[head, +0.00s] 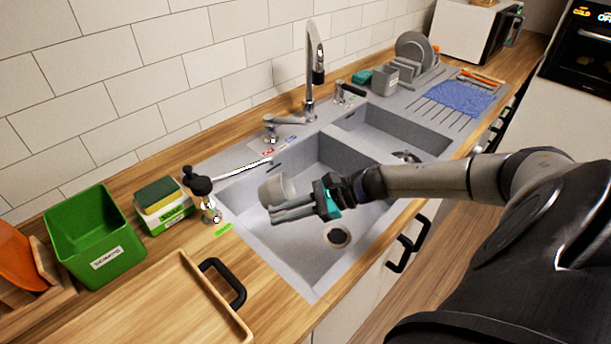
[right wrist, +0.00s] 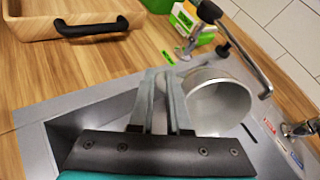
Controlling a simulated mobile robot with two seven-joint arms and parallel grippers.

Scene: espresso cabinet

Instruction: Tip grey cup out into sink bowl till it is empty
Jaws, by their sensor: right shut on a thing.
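The grey cup (head: 277,191) is held over the left sink bowl (head: 322,160), tilted on its side, in the head view. My right gripper (head: 280,212) is shut on it at its side; its fingers lie close together. In the right wrist view the cup (right wrist: 218,105) sits beside the fingers (right wrist: 162,100) with its round mouth towards the camera. The cup's inside looks pale grey, and no liquid can be made out. My left gripper is not in view.
A tap (head: 311,75) stands behind the sink. A wooden tray (head: 150,318) is at front left. A blue cloth (head: 460,97) lies on the drainer.

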